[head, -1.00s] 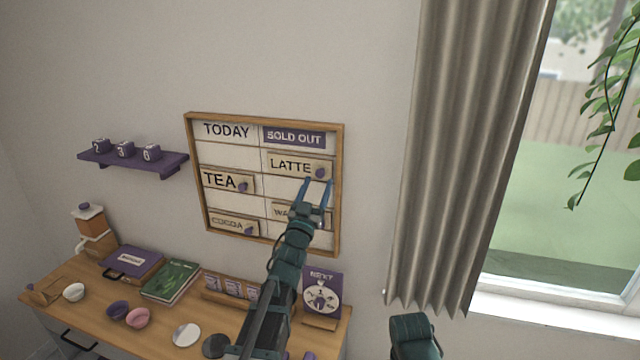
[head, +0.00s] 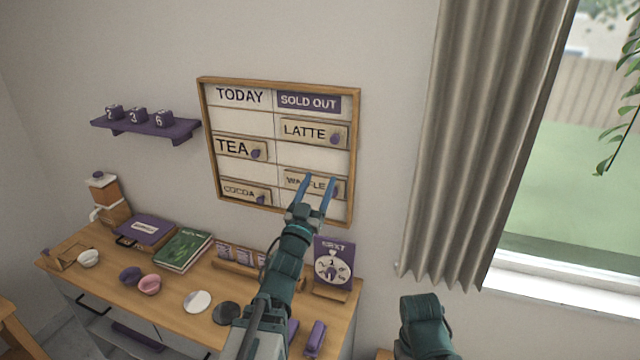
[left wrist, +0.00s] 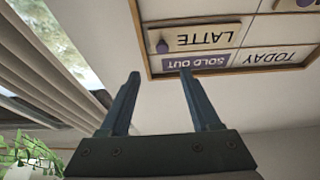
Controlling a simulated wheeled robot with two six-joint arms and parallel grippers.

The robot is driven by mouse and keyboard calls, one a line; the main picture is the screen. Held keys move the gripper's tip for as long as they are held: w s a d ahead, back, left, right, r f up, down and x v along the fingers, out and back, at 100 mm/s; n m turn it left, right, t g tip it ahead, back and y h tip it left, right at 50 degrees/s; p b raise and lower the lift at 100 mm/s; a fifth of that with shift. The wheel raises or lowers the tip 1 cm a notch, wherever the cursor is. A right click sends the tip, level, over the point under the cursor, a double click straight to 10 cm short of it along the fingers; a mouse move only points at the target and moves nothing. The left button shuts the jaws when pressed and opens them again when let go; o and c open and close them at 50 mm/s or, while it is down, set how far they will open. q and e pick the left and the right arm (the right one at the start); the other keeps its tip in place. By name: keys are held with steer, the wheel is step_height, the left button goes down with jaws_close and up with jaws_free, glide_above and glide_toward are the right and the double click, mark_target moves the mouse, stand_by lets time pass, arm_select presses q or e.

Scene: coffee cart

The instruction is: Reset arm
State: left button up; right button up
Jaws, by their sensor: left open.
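My left gripper (head: 317,196) is open and empty in the head view, in front of the lower right of the menu board (head: 356,150). Its fingers partly cover the WAFFLE plate (head: 295,181). In the left wrist view its two fingers (left wrist: 158,95) stand apart with nothing between them, and the board shows upside down with the LATTE plate (left wrist: 208,38) and the SOLD OUT header (left wrist: 200,61). My right arm (head: 424,325) shows only in part at the bottom, and its gripper cannot be made out.
The wooden counter (head: 190,283) below holds a purple box (head: 146,229), a green book (head: 183,250), a pink bowl (head: 149,285) and a dial card (head: 333,265). A purple shelf (head: 150,128) is on the wall. A curtain (head: 485,140) hangs at the right.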

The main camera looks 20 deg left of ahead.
arm_select(q)
steer(key=s+d+f+g+y+b, duration=0.1)
steer(key=d+f+g, duration=0.25)
steer(key=f, duration=0.45)
steer(key=s+d+f+g+b, duration=0.1)
steer(key=d+f+g, duration=0.25)
steer(key=f, duration=0.55)
steer(key=s+d+f+g+y+b, duration=0.1)
steer(key=d+f+g, duration=0.1)
steer(key=f+g, duration=0.45)
steer(key=s+d+f+m+g+b, duration=0.1)
steer(key=s+d+f+g, duration=0.1)
steer(key=s, duration=0.5)
steer(key=s+d+f+m+g, duration=0.1)
steer(key=s+d+f+g, duration=0.2)
steer(key=s+f, duration=0.3)
steer(key=s+d+f+m+g+b, duration=0.1)
steer(key=s+d+f+g, duration=0.2)
steer(key=s, duration=0.4)
steer(key=shift+s+d+f+g+b, duration=0.15)
steer(key=shift+s+f+g+b, duration=0.15)
steer(key=shift+f+g, duration=0.35)
